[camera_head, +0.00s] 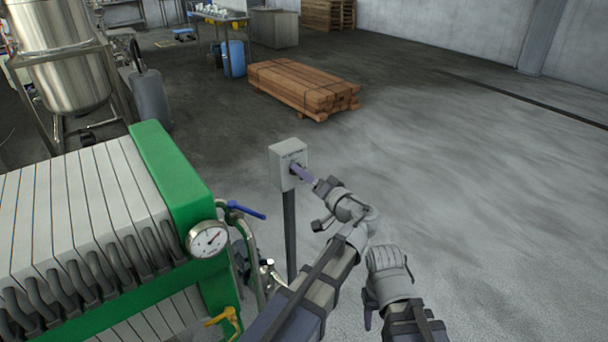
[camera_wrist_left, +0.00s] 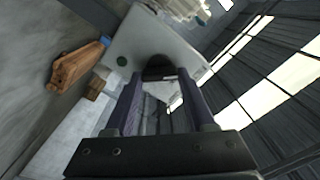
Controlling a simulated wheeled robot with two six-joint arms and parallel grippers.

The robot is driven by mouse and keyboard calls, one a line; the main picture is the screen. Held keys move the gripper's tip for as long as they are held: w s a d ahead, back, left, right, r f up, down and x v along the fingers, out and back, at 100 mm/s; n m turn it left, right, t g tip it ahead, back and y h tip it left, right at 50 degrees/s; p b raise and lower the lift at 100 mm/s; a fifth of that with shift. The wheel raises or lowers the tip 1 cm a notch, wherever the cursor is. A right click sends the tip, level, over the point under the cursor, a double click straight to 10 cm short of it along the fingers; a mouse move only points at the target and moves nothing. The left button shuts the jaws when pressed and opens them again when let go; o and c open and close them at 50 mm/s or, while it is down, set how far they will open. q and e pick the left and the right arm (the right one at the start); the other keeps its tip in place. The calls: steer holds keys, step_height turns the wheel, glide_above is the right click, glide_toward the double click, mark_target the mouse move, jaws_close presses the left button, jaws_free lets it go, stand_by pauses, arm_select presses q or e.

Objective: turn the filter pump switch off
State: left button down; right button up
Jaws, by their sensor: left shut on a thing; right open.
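The filter pump switch is a small grey box (camera_head: 287,166) on a dark post, right of the green-framed filter press. In the left wrist view its pale face (camera_wrist_left: 140,42) carries a black knob (camera_wrist_left: 158,66) and a small dark round spot. My left gripper (camera_head: 299,172) is at the front of the box. In the left wrist view the fingertips (camera_wrist_left: 161,76) lie on either side of the knob, shut on it. The knob's angle is hard to read. My right gripper (camera_head: 387,268) hangs well away from the box, at the lower right; its fingers are not clearly visible.
The filter press (camera_head: 172,176) with a pressure gauge (camera_head: 207,239) and a blue-handled valve (camera_head: 246,211) stands close on the left. A stack of timber (camera_head: 303,88) lies behind the box. The floor on the right is clear.

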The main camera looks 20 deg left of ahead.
arm_select(q)
steer(key=shift+f+m, duration=0.2)
steer(key=shift+m, duration=4)
steer(key=shift+c, duration=1.2)
jaws_free()
